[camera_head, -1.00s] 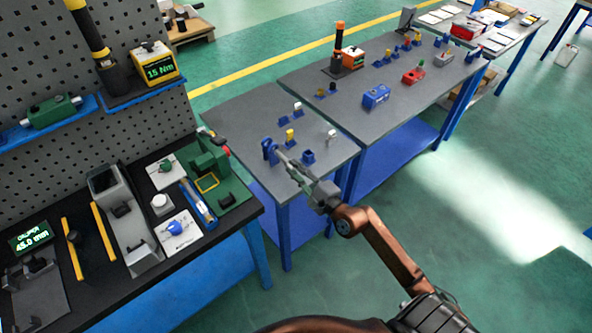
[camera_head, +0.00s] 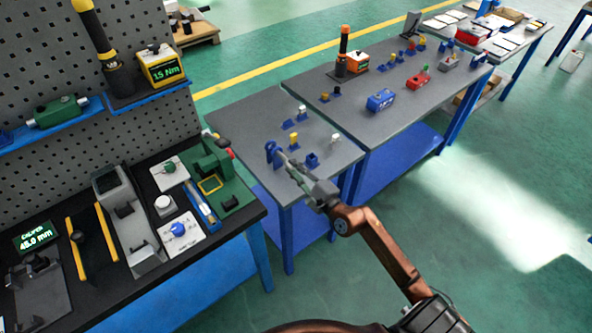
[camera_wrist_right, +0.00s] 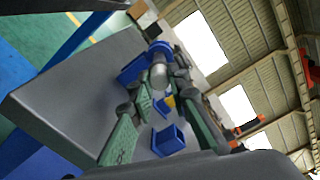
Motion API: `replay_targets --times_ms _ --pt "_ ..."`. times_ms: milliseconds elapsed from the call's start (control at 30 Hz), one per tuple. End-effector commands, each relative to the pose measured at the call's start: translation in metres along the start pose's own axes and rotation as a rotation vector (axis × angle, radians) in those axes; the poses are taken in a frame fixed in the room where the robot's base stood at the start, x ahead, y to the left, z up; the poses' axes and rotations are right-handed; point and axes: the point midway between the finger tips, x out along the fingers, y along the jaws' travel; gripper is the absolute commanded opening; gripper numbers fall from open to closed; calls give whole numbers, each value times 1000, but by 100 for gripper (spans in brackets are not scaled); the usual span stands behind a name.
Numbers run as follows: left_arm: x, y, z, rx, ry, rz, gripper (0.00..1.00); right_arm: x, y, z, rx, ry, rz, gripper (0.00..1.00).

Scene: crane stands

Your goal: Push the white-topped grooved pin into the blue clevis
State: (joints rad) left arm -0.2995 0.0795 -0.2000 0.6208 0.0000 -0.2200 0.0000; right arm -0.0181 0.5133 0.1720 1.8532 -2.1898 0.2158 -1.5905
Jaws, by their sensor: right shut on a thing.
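The blue clevis (camera_head: 271,150) stands on the grey table near its left front edge. It also shows in the right wrist view (camera_wrist_right: 132,70), just beyond my fingertips. My right gripper (camera_head: 284,158) reaches in low from the right and points at the clevis. In the right wrist view its two green-grey fingers (camera_wrist_right: 166,76) are shut on the white-topped grooved pin (camera_wrist_right: 160,75), whose pale round end faces the camera. The pin's far end is hidden, so I cannot tell how deep it sits in the clevis. My left gripper is not in view.
A small blue holder (camera_head: 312,160) stands beside my right gripper. A yellow-topped pin (camera_head: 294,139) and other white-topped pieces (camera_head: 302,110) stand farther back on the table. A blue block (camera_head: 380,100) is on the adjoining table. A black bench (camera_head: 85,190) with tools lies left.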

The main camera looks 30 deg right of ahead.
Motion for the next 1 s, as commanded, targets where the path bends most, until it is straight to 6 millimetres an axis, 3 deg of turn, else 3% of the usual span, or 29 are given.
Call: replay_targets --times_ms 1000 --pt "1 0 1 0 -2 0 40 22 -1 1 0 -1 -3 0"
